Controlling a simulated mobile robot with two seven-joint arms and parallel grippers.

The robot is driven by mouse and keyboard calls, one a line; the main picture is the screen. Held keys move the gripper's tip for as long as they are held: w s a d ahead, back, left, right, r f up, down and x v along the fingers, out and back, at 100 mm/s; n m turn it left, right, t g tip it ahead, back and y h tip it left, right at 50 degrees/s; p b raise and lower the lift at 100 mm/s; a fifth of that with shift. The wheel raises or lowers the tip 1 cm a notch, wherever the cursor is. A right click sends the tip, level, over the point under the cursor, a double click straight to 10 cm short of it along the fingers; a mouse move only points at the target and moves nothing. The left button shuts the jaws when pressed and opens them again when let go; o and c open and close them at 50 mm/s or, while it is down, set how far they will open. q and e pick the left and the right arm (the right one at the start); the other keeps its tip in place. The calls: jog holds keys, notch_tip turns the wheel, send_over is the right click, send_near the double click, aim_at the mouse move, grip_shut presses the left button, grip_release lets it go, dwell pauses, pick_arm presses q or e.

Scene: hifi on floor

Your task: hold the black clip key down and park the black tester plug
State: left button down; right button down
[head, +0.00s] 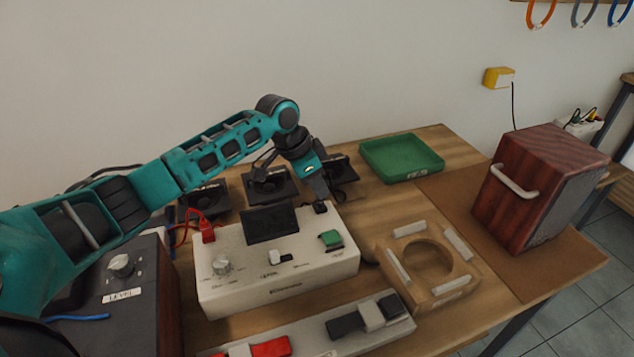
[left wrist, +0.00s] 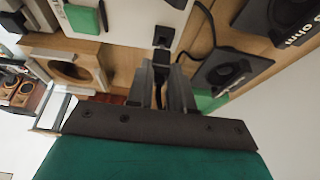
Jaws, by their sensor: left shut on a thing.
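The white tester box (head: 285,283) stands mid-table with a knob, a small switch, a green button and a dark panel. The red plug (head: 208,232) is at its back left. The black tester plug (head: 320,207) is at its back right corner, and it also shows in the left wrist view (left wrist: 162,37). My left gripper (head: 318,196) points down over that corner, its fingers (left wrist: 160,85) shut on the black plug. The fingers partly hide it, so I cannot tell how far it is seated. The black clip key (head: 373,316) is on the grey strip in front. My right gripper is out of view.
Several black speaker units (head: 270,187) stand behind the box. A green tray (head: 402,157) is at the back right, a wooden ring block (head: 458,290) right of the box, and a wooden cabinet (head: 536,190) far right. A dark LEVEL unit (head: 130,300) stands left.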

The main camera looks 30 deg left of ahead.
pick_arm(q)
jog(key=shift+p, duration=0.35)
dwell(0.5)
jog(key=shift+f, duration=0.95)
dwell(1.0)
dwell(0.4)
jog(key=c, duration=0.9)
grip_release()
jog(key=shift+w+d+r+v, duration=0.15)
jog(key=shift+w+d+v, duration=0.1)
jog(key=shift+v, duration=2.7)
jog(key=shift+w+d+r+v, duration=0.1)
jog(key=shift+w+d+v, duration=0.1)
jog(key=shift+v, duration=2.7)
jog(key=shift+w+d+r+v, duration=0.15)
jog(key=shift+w+d+v, duration=0.1)
jog(key=shift+v, duration=2.7)
